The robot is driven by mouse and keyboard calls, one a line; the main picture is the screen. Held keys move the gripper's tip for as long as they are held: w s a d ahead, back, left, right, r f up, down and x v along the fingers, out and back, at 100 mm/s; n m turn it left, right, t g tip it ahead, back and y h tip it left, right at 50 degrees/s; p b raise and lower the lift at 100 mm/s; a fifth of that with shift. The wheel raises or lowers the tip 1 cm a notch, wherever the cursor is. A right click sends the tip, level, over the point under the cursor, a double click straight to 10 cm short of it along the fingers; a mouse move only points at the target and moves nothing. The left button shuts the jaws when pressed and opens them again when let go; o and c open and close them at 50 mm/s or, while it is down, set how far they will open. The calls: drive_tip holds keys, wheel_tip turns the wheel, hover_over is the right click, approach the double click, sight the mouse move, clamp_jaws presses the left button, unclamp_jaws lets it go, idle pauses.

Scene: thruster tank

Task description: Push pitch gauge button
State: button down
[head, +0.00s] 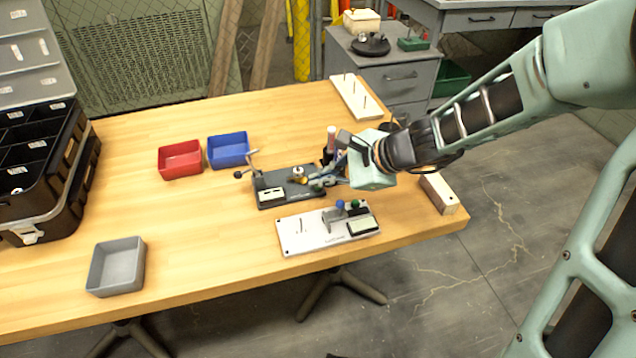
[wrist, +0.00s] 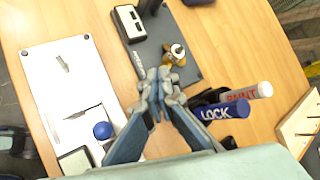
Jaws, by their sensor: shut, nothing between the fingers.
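Two bench fixtures could be the pitch gauge; I cannot read which. One is a dark plate (head: 300,179) with a small white-faced box (head: 271,194), a lever at its left and a brass-coloured part (wrist: 175,55). The other is a white plate (head: 300,235) in front of it, with a blue ball knob (head: 340,204) and a pale display box (head: 363,226). The knob also shows in the wrist view (wrist: 103,130). No button stands out clearly. My gripper (head: 322,183) is shut and empty, over the dark plate's right end, its tips (wrist: 162,84) near the brass part.
Pens marked LOCK (wrist: 222,110) and PAINT (wrist: 248,92) stand close right of my fingers. Red (head: 180,160), blue (head: 228,150) and grey (head: 116,267) bins sit left. A pegged board (head: 357,98) lies at the back. The table's front middle is clear.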

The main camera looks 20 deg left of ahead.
wheel_tip(320, 180, up, 6)
drive_tip(key=p, duration=0.4)
drive_tip(key=shift+f, duration=0.15)
